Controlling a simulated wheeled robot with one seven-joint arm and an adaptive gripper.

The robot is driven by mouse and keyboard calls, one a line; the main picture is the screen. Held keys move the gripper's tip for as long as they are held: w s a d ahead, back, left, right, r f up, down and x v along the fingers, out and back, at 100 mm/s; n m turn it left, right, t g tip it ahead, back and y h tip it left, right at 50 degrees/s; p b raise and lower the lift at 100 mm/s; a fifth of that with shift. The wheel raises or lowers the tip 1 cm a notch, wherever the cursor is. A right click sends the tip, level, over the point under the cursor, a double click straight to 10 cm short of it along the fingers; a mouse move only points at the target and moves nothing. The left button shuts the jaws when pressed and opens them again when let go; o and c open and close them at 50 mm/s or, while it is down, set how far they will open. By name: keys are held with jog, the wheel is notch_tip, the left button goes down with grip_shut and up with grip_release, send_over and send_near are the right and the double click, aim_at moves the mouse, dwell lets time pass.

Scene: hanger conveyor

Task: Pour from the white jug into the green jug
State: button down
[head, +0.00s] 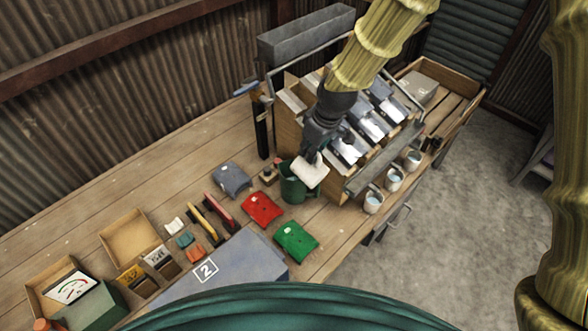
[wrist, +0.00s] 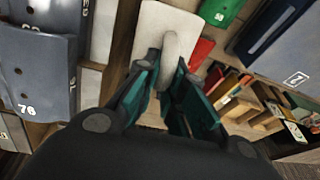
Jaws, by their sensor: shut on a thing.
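The white jug (head: 311,171) hangs from my gripper (head: 314,156), tilted above and slightly right of the green jug (head: 292,189). In the wrist view, my gripper (wrist: 168,72) has its teal fingers shut on the white jug's handle, and the white jug's body (wrist: 182,22) lies beyond them. The green jug stands upright on the wooden bench, its rim partly covered by the white jug. No stream of liquid shows, and the inside of each jug cannot be made out. I cannot pick out the green jug in the wrist view.
A rack of grey panels (head: 372,125) stands close on the right, with a grey rail in front. A red plate (head: 262,208), a green plate (head: 296,242) and a grey plate (head: 231,180) lie near the green jug.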

jog(key=shift+w+a+f+g+h+p, duration=0.2)
jog(key=shift+w+a+g+h+p, duration=0.3)
jog(key=shift+p, duration=0.45)
dwell(0.9)
jog(key=shift+w+a+f+h+p, duration=0.15)
jog(key=shift+a+f+h+p, duration=0.05)
jog(key=shift+a+h+p, duration=0.15)
dwell(0.4)
jog(key=shift+w+a+h, duration=0.1)
jog(key=shift+a+h, duration=0.05)
jog(key=shift+h, duration=0.1)
jog(key=shift+w+a+f+g+p, duration=0.15)
jog(key=shift+w+a+g+p, duration=0.15)
jog(key=shift+g+p, duration=0.25)
